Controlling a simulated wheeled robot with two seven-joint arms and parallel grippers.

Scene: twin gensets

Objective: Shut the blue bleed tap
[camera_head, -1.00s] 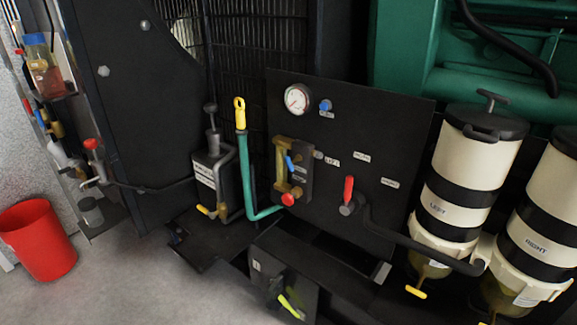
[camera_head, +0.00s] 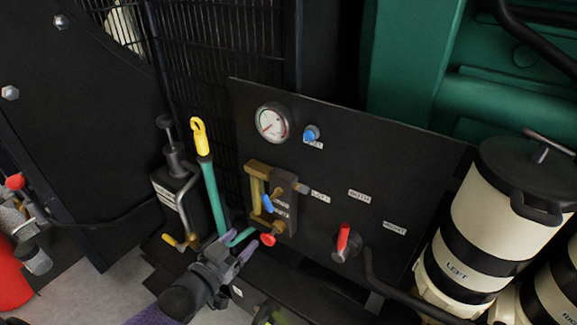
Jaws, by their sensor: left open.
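The blue bleed tap (camera_head: 268,204) is a small blue lever on the brass fitting (camera_head: 257,186) mounted on the black panel. The lever slants, its upper end toward the left. A blue knob (camera_head: 310,133) sits higher on the panel, beside the gauge. My left gripper (camera_head: 245,247) comes in from the bottom left, with its two purple-grey fingers apart and nothing between them. It is below and left of the blue tap, near the lower end of the teal hose and the red knob, and does not touch the tap. My right gripper is not in view.
The teal dipstick tube with a yellow loop (camera_head: 199,137) stands left of the fitting. A red-handled selector (camera_head: 343,239) is to the right on the panel. White filter canisters (camera_head: 487,215) stand at the far right. A hand pump (camera_head: 173,163) stands at the left.

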